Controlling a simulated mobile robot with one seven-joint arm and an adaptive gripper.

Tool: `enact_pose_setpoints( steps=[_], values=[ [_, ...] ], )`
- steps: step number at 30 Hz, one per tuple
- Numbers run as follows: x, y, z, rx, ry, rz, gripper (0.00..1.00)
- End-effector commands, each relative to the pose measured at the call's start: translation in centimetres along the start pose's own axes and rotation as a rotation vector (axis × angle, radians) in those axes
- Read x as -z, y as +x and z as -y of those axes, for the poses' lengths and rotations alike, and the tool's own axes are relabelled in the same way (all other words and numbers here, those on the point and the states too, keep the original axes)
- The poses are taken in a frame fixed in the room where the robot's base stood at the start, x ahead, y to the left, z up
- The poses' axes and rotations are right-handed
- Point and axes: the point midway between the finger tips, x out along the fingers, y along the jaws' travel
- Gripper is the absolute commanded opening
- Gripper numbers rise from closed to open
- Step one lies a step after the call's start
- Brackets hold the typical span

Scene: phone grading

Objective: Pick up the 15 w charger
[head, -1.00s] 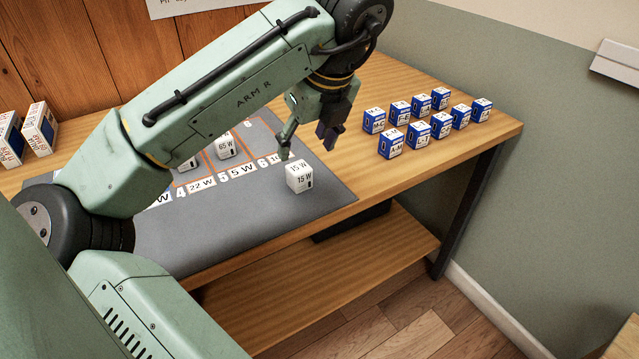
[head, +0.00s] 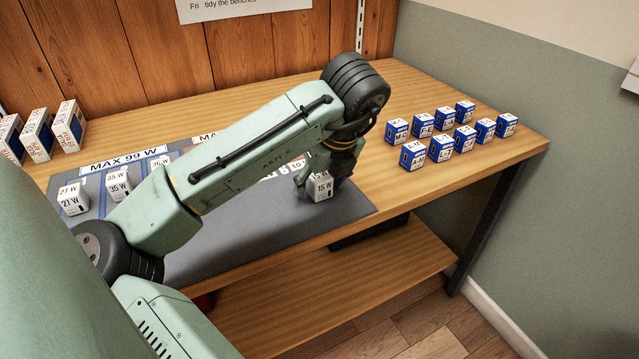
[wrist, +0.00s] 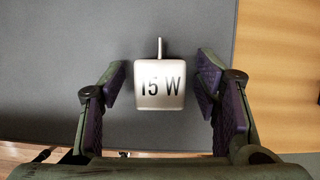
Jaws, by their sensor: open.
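The 15 W charger (head: 321,187) is a small white cube that stands on the grey mat near its right front part. In the wrist view the charger (wrist: 160,84) shows its "15 W" top, with a thin prong at its far side. My gripper (wrist: 162,88) is open, with one finger on each side of the charger and a gap on both sides. In the head view my gripper (head: 325,182) is down at the charger and hides part of it.
The grey mat (head: 240,245) bears other white chargers, such as the 27 W (head: 73,198) and 35 W (head: 118,187). Several blue-and-white boxes (head: 412,155) stand right of the mat. White boxes (head: 37,135) stand at the back left. The table's front edge is close to the charger.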

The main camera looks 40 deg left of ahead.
Motion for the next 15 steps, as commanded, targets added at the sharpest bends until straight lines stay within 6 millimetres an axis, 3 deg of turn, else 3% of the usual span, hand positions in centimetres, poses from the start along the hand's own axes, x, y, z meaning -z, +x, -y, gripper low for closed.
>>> enact_pose_setpoints(
  steps=[15],
  values=[
    [0.00,-0.05,0.00,0.000,0.000,0.000,0.26]
  ],
)
